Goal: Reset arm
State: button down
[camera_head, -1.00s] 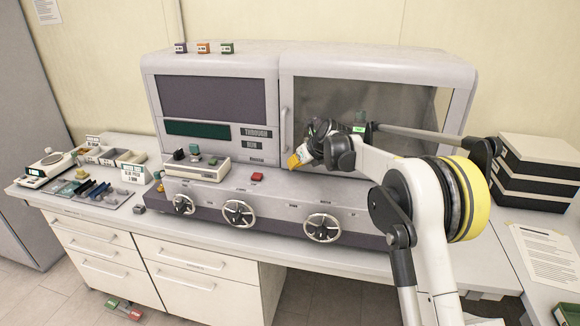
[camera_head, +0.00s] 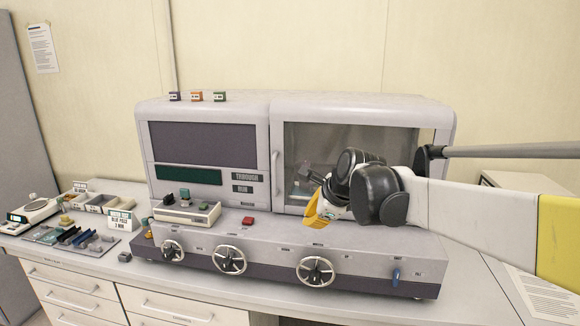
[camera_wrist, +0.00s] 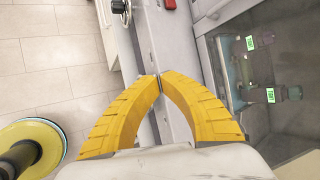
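My gripper (camera_head: 318,212) is in front of the testing machine (camera_head: 345,245), just above its sloped control panel and before the right-hand window. In the wrist view the two yellow curved fingers (camera_wrist: 160,76) meet at their tips, with nothing visible between them. My white arm comes in from the right edge in the head view and covers part of the machine's right side.
A red button (camera_head: 248,220) lies left of the gripper. Green-labelled items (camera_wrist: 268,95) show behind the window. Tools and trays (camera_head: 75,235) fill the left bench.

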jog(key=s+d+f+n+h+b, duration=0.1)
jog(key=s+d+f+n, duration=0.3)
jog(key=s, duration=0.6)
jog(key=s+d+f+n+h+b, duration=0.1)
jog(key=s+d+f+n+b, duration=0.2)
jog(key=s+d+f+n, duration=0.2)
jog(key=s+d+f+n+h+b, duration=0.1)
jog(key=s+d+f+n+b, duration=0.2)
jog(key=s+n, duration=0.7)
jog(key=s+d+f, duration=0.2)
jog(key=s+f, duration=0.1)
jog(key=s, duration=0.3)
jog(key=shift+f+h, duration=0.35)
jog(key=shift+h, duration=0.05)
jog(key=shift+s+d, duration=0.1)
